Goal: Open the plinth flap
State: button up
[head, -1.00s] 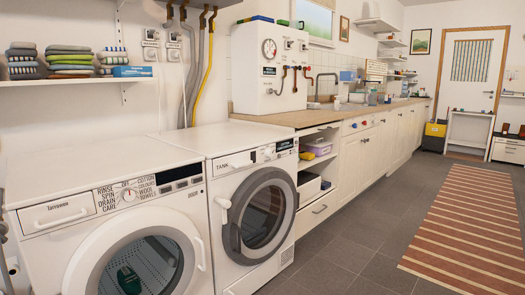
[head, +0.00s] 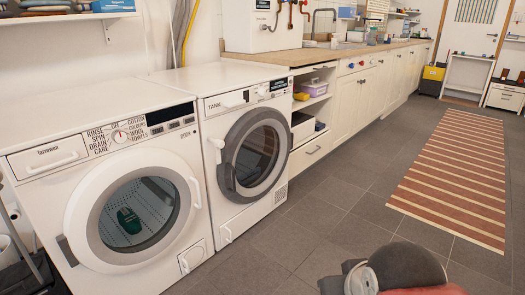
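The front-loading washing machine (head: 60,200) stands at the left in the head view, its round door shut with a green item (head: 129,220) behind the glass. A small white plinth flap (head: 198,253) with a pale upright handle (head: 184,266) is low at the machine's front right corner. It looks shut, flush with the front. The second machine, marked TANK (head: 215,128), stands to its right. My gripper is not in view; only a rounded grey and brownish part of my arm shows at the bottom edge.
Open shelves and a drawer (head: 309,155) stand right of the machines, under a long wooden worktop (head: 310,55). A striped rug (head: 455,170) lies on the right. Grey tiled floor (head: 300,230) in front of the machines is clear.

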aim_at(232, 229)
jog(key=i+j+u, duration=0.1)
jog(key=i+j, duration=0.15)
jog(key=i, duration=0.15)
jog(key=i+j+u, duration=0.1)
jog(key=i, duration=0.25)
jog(key=i+j+u, duration=0.1)
jog(key=i+j, duration=0.2)
jog(key=i, duration=0.1)
